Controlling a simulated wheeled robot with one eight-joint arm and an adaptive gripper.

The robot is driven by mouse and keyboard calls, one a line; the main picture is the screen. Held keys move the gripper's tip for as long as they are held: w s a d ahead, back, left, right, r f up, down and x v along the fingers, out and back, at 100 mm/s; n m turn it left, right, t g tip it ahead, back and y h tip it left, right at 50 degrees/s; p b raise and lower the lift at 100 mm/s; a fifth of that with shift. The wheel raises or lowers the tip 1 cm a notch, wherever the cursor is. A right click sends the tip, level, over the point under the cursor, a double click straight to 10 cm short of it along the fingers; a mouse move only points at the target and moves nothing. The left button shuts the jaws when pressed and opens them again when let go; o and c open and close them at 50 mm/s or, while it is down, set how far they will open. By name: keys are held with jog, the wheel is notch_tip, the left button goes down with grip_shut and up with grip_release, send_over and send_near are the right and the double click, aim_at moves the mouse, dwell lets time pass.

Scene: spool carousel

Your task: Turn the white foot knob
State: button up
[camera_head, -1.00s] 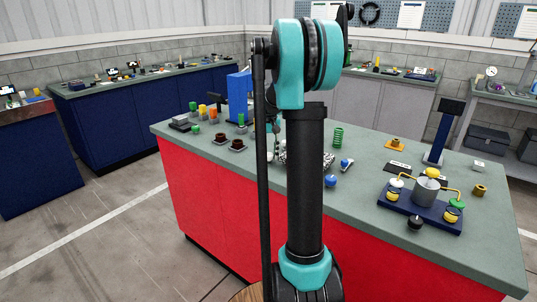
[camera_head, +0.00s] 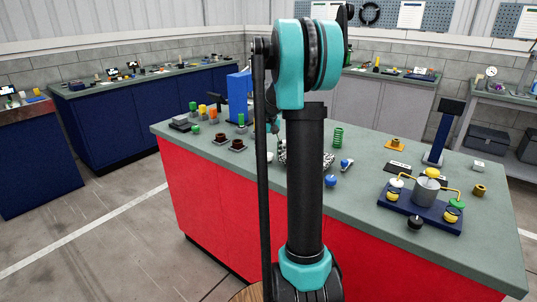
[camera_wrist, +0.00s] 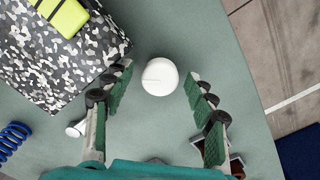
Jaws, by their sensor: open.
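The white foot knob (camera_wrist: 160,77) is a round white cap in the wrist view, beside the corner of a camouflage-patterned block (camera_wrist: 50,55). A thin line crosses its top. My gripper (camera_wrist: 158,88) is open, with one green-padded finger on each side of the knob. In the head view a small white spot beside my arm seems to be the knob (camera_head: 270,157). My gripper is mostly hidden there behind my arm.
A yellow-green piece (camera_wrist: 63,14) lies on the block. A white-ended part (camera_wrist: 77,128) and a blue spring (camera_wrist: 12,140) lie left of my left finger. A brown square piece (camera_wrist: 236,167) is near my right finger. The bench edge runs along the right.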

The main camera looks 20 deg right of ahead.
aim_at(268, 154)
jog(key=shift+r, duration=0.1)
notch_tip(268, 154, up, 12)
dwell(0.5)
jog(key=s+a+f+n+t, duration=0.1)
jog(key=s+a+f, duration=0.3)
jog(key=s+f, duration=0.3)
jog(key=s+a+f+n+t, duration=0.1)
jog(key=s+a+f, duration=0.3)
jog(key=s+f, duration=0.4)
jog(key=s+a+f+n+t, duration=0.1)
jog(key=s+a+f, duration=0.3)
jog(key=s+f, duration=0.4)
jog(key=s+t, duration=0.1)
jog(key=s, duration=0.4)
jog(key=shift+s+f, duration=0.25)
jog(key=shift+s, duration=0.1)
